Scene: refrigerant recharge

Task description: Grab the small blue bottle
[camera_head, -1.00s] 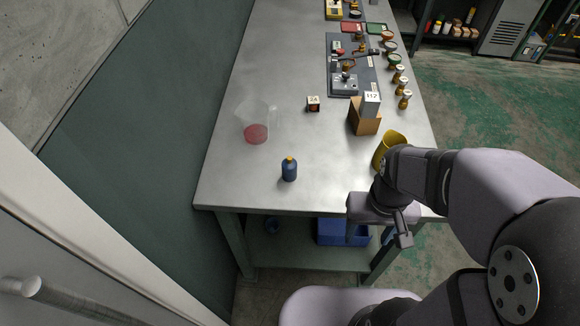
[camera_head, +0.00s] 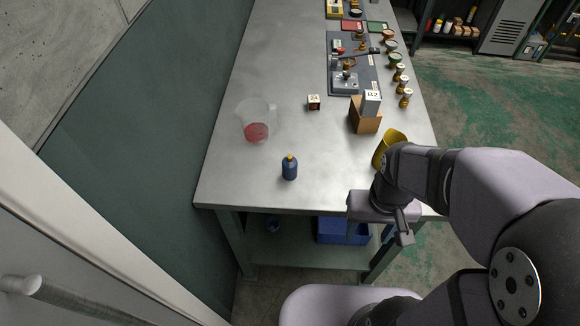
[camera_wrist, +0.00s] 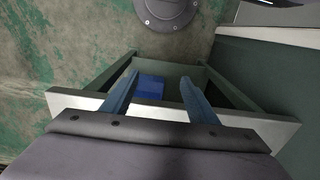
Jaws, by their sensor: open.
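The small blue bottle (camera_head: 289,169) stands upright near the front of the metal table in the head view. It has a dark blue body and a yellow cap. My gripper (camera_head: 371,236) is to the right of the bottle, at the table's front edge, apart from it. In the wrist view my gripper (camera_wrist: 158,84) shows two blue-grey fingers spread apart with nothing between them. The bottle does not show in the wrist view.
A clear beaker with red contents (camera_head: 256,132) stands behind the bottle to the left. A small cube (camera_head: 313,102), a wooden block (camera_head: 364,118) and a yellow cup (camera_head: 388,148) stand farther right. A blue bin (camera_head: 330,232) is under the table. Bare tabletop surrounds the bottle.

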